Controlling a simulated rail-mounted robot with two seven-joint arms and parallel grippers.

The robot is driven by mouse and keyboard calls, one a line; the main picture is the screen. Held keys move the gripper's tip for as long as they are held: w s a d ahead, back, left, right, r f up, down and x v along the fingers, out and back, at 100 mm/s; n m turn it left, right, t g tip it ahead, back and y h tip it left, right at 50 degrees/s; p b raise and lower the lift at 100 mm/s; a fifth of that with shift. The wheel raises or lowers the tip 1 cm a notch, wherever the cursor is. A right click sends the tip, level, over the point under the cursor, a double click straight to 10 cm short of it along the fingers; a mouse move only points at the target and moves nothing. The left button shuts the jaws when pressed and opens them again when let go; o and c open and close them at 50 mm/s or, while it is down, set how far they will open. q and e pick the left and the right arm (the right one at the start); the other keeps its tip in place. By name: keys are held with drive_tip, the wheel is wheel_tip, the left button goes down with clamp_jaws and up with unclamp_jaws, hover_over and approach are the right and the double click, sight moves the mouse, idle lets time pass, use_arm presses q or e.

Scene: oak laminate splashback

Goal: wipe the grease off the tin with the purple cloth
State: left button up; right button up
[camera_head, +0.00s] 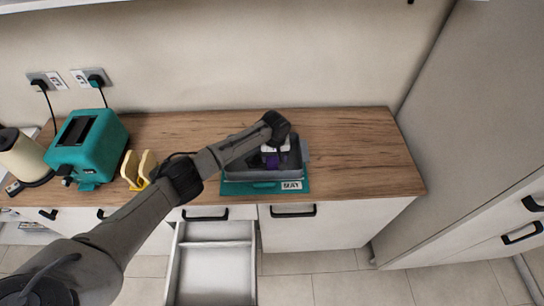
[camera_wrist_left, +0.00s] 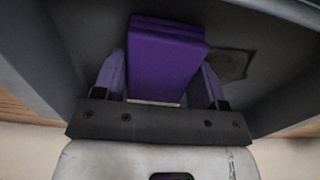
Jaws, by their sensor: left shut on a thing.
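The tin (camera_head: 236,177) is a grey rectangular pan on a teal mat (camera_head: 248,188) on the wooden counter. My left gripper (camera_head: 272,158) is inside the tin's outline, pointing down. It is shut on the purple cloth (camera_wrist_left: 166,58), a folded block between its fingers. A little of the cloth (camera_head: 271,161) shows under the gripper in the head view. In the left wrist view a dark patch of grease (camera_wrist_left: 232,64) lies on the tin's grey floor, right of the cloth. Whether the cloth touches the floor I cannot tell. My right gripper is out of view.
A teal toaster (camera_head: 88,146), a cream kettle (camera_head: 22,155) and a yellow rack (camera_head: 138,168) stand on the left of the counter (camera_head: 355,150). An open empty drawer (camera_head: 212,270) juts out below. The counter right of the tin is clear, up to a tall cabinet (camera_head: 470,110).

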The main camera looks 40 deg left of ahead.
use_arm(q)
drive_tip(key=shift+w+d+f+b, duration=0.2)
drive_tip(key=shift+w+d+b, duration=0.1)
drive_tip(key=shift+w+d, duration=0.4)
drive_tip(key=shift+d, duration=0.1)
drive_tip(key=shift+d, duration=0.15)
drive_tip(key=shift+w+d+r, duration=0.1)
drive_tip(key=shift+w+d, duration=0.4)
drive_tip(key=shift+d, duration=0.1)
drive_tip(key=shift+s+a+r+p, duration=0.15)
drive_tip(key=shift+s+a+p, duration=0.1)
drive_tip(key=shift+p, duration=0.15)
drive_tip(key=shift+s+a+p, duration=0.45)
drive_tip(key=shift+a+p, duration=0.15)
drive_tip(key=shift+p, duration=0.1)
drive_tip(key=shift+s+a+p, duration=0.3)
drive_tip(key=shift+a+p, duration=0.05)
drive_tip(key=shift+p, duration=0.25)
drive_tip(key=shift+s+a+p, duration=0.3)
drive_tip(key=shift+a+p, duration=0.15)
